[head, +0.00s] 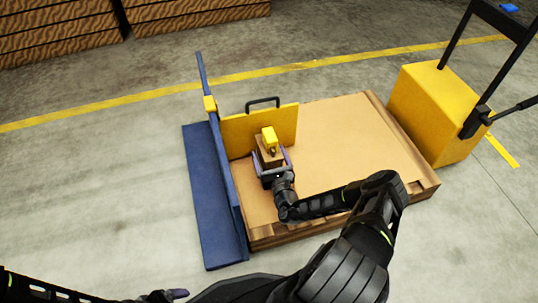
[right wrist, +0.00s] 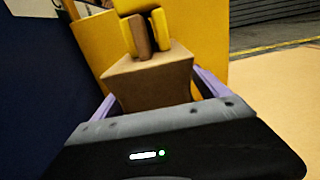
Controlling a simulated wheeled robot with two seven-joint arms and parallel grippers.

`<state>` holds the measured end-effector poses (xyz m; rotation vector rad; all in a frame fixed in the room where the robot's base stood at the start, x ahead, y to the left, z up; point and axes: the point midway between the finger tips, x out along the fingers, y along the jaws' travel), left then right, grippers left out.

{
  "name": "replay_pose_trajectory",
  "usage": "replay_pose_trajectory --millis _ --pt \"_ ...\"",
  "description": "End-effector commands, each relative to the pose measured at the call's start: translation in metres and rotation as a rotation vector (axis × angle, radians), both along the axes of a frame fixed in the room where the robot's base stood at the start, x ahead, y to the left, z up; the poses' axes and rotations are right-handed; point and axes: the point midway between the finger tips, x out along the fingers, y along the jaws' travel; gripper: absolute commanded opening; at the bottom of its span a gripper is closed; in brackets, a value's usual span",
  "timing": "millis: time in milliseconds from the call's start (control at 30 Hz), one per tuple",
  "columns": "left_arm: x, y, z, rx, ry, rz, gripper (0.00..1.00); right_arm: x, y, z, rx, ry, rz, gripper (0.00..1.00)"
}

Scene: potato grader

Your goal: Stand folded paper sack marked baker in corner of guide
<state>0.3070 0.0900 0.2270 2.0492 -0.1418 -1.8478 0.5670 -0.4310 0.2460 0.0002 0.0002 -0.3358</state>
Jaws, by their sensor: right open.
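A brown block-like sack (head: 268,157) with a yellow piece (head: 269,137) on top stands upright on the tan board, near the corner of the guide. No marking on it is legible. The guide has a blue side wall (head: 226,165) and a yellow plate (head: 285,123) with a dark handle. My right gripper (head: 272,163) is open, its purple fingers on either side of the sack. In the right wrist view the sack (right wrist: 150,80) sits between the fingers, with the yellow plate behind; contact cannot be told. My left gripper (head: 172,294) is at the bottom edge, mostly cut off.
The tan board (head: 350,135) lies on a wooden pallet and is clear to the right of the sack. A yellow pallet truck body (head: 432,110) with a black handle stands at the right. Wooden crates (head: 60,35) stand at the back left. Open concrete floor surrounds the pallet.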

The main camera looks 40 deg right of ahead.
Motion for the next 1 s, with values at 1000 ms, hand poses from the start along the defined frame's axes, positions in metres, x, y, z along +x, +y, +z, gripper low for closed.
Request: replay_pose_trajectory --millis 1000 --pt "-0.008 0.001 0.044 -0.004 0.021 -0.01 0.89 -0.114 0.04 0.003 0.0 0.0 0.0 0.85"
